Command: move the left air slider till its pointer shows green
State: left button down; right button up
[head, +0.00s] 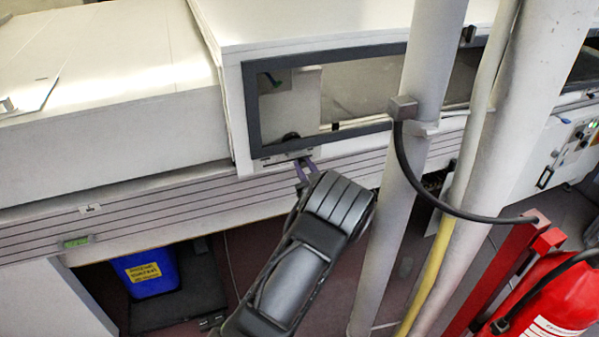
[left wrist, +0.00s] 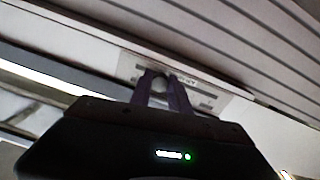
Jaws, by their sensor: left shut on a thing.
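The left air slider's pale plate (head: 285,158) is on the white machine's front, just below the dark-framed window. My left gripper (head: 305,168) reaches up to it from below. In the left wrist view the plate (left wrist: 212,103) has dark slot marks and small print too blurred to read. The purple fingers of my left gripper (left wrist: 164,90) are shut on a small rounded grey knob (left wrist: 160,84) at the plate. The fingers hide part of the plate. I cannot make out the pointer or the colour it shows. My right gripper is not in view.
A pale post (head: 415,90) with a black cable (head: 440,203) stands right of my left arm. A yellow hose (head: 432,265) and a red fire extinguisher (head: 550,305) are further right. A blue bin (head: 148,272) stands under the machine at lower left.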

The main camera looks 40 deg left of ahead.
pick_arm(q)
jog(key=c, duration=1.2)
grip_release()
jog(key=shift+c, duration=0.2)
jog(key=b+v, duration=0.1)
jog(key=v, duration=0.6)
jog(key=shift+s+d+b, duration=0.25)
jog(key=shift+d+b, duration=0.05)
jog(key=shift+b, duration=0.05)
jog(key=s+d+f+m+g+h, duration=0.1)
jog(key=s+d+f+m+h, duration=0.35)
jog(key=f, duration=0.65)
jog(key=s+d+f+m+g+h, duration=0.1)
jog(key=s+d+f+h, duration=0.5)
jog(key=f, duration=0.5)
jog(key=s+d+f+m+g+h, duration=0.2)
jog(key=s+d+f+g+h, duration=0.1)
jog(key=s+d, duration=0.8)
jog(key=s+d+f+m+g+h, duration=0.3)
jog(key=s+d+g+h, duration=0.2)
jog(key=s+d, duration=0.7)
jog(key=shift+s, duration=0.75)
